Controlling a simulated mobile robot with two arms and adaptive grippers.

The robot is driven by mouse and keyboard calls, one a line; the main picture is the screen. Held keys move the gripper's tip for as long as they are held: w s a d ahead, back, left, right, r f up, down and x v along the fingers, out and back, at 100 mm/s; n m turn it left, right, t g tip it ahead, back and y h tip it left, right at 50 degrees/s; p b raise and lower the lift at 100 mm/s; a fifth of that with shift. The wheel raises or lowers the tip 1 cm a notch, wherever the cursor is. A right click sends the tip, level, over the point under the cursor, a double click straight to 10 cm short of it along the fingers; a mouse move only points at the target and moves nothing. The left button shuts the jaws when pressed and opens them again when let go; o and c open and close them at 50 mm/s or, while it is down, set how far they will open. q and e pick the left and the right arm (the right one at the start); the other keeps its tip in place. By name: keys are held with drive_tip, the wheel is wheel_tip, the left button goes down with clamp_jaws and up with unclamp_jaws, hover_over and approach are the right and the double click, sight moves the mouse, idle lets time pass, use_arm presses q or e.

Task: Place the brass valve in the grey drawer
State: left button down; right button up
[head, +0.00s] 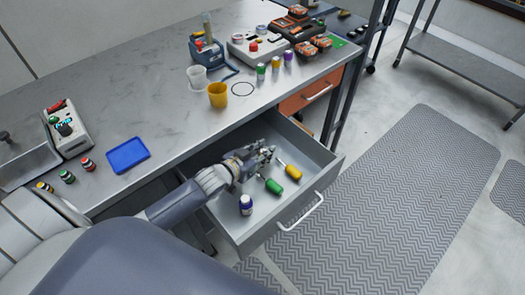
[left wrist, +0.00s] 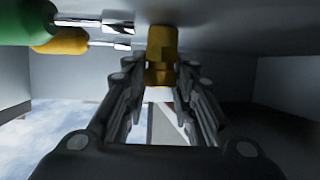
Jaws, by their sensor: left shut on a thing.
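The grey drawer (head: 325,157) is pulled out under the bench. My left gripper (head: 266,156) is inside it, low over its floor. In the left wrist view the gripper (left wrist: 158,85) is shut on the brass valve (left wrist: 162,47), a gold fitting with a hex part between the fingertips. The drawer floor (left wrist: 220,25) shows close behind the valve. I cannot tell whether the valve touches it. In the head view the valve is not clearly seen behind the fingers. My right gripper is not in view.
In the drawer lie a green-handled screwdriver (head: 274,187), a yellow-handled screwdriver (head: 293,171) and a purple-and-white bottle (head: 246,205). The bench (head: 150,100) above holds a blue tray (head: 127,154), a yellow cup (head: 218,95) and a clear cup (head: 197,77). An orange drawer (head: 305,97) is beside it.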

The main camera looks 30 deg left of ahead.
use_arm(q)
drive_tip(key=shift+f, duration=0.1)
drive_tip(key=c, duration=1.3)
unclamp_jaws()
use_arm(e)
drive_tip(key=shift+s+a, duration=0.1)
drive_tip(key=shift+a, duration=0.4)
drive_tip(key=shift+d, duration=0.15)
use_arm(q)
drive_tip(key=shift+s+r, duration=0.1)
drive_tip(key=shift+r, duration=0.1)
drive_tip(key=v, duration=0.7)
drive_tip(key=shift+s+a+r, duration=0.1)
drive_tip(key=shift+s+r, duration=0.05)
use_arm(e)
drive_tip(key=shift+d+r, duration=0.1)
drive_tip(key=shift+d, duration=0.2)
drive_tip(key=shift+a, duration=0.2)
